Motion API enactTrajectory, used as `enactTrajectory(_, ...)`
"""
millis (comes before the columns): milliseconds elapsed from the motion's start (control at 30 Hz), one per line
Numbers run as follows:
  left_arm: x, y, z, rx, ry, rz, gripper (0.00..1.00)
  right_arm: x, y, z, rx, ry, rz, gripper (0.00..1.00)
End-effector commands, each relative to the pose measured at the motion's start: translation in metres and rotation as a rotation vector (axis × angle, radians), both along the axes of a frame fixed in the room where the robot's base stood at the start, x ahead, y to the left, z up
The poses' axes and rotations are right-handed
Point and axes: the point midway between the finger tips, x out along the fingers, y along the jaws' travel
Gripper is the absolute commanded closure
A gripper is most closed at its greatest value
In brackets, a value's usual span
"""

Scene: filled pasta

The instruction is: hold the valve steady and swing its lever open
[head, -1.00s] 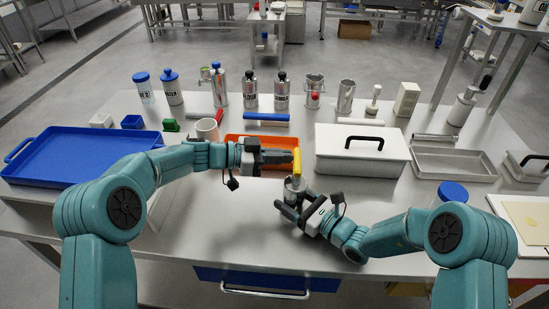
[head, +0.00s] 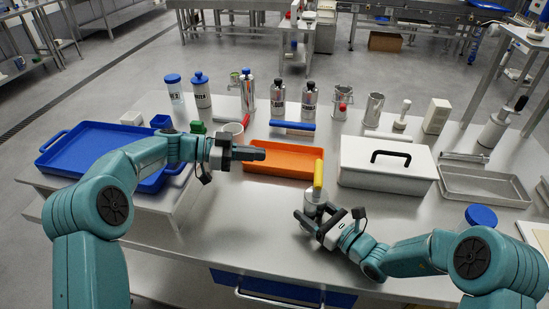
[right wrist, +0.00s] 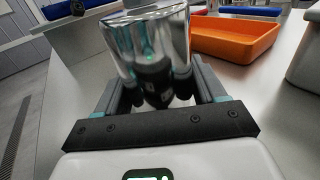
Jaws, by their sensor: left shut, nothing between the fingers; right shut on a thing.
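The valve has a shiny metal body (head: 314,199) and a yellow lever (head: 318,174) that stands up above it in the head view. My right gripper (head: 309,214) is shut on the valve body, low and near the front of the table. In the right wrist view the chrome valve body (right wrist: 150,40) sits between the fingers; the lever is out of that picture. My left gripper (head: 262,154) is shut and empty. Its tips point right and are apart from the lever, to its upper left.
An orange tray (head: 285,171) lies behind the left gripper's tips. A white box with a black handle (head: 385,177) stands to the right of the valve. A blue tray (head: 65,165) is at the left. Bottles and tins stand along the back. The table front is clear.

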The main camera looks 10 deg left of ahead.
Motion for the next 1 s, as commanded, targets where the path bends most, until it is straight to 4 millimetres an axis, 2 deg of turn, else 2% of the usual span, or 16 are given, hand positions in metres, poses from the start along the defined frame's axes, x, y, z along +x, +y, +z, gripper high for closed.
enactTrajectory(100,-0.001,0.008,0.002,0.000,-0.001,0.000,1.00,0.001,0.000,0.001,0.001,-0.002,-0.001,0.69)
enactTrajectory(367,-0.001,0.009,0.002,0.000,0.000,0.000,1.00,0.001,-0.001,0.001,0.002,-0.003,-0.002,0.69)
enactTrajectory(400,-0.001,0.009,0.002,0.000,0.000,0.000,1.00,0.001,-0.001,0.001,0.002,-0.003,-0.002,0.17)
enactTrajectory(467,-0.001,0.008,0.002,0.000,0.000,0.000,1.00,0.001,-0.001,0.001,0.002,-0.003,-0.002,0.01)
enactTrajectory(767,-0.001,0.008,0.002,0.000,0.000,0.000,1.00,0.000,-0.002,0.001,0.002,-0.001,-0.002,0.01)
enactTrajectory(867,-0.001,0.008,0.002,0.000,0.000,0.000,1.00,-0.006,-0.012,0.001,0.001,0.001,-0.005,0.01)
enactTrajectory(1000,-0.001,0.008,0.002,0.000,0.000,0.000,1.00,-0.022,-0.036,0.001,0.001,0.002,-0.007,0.01)
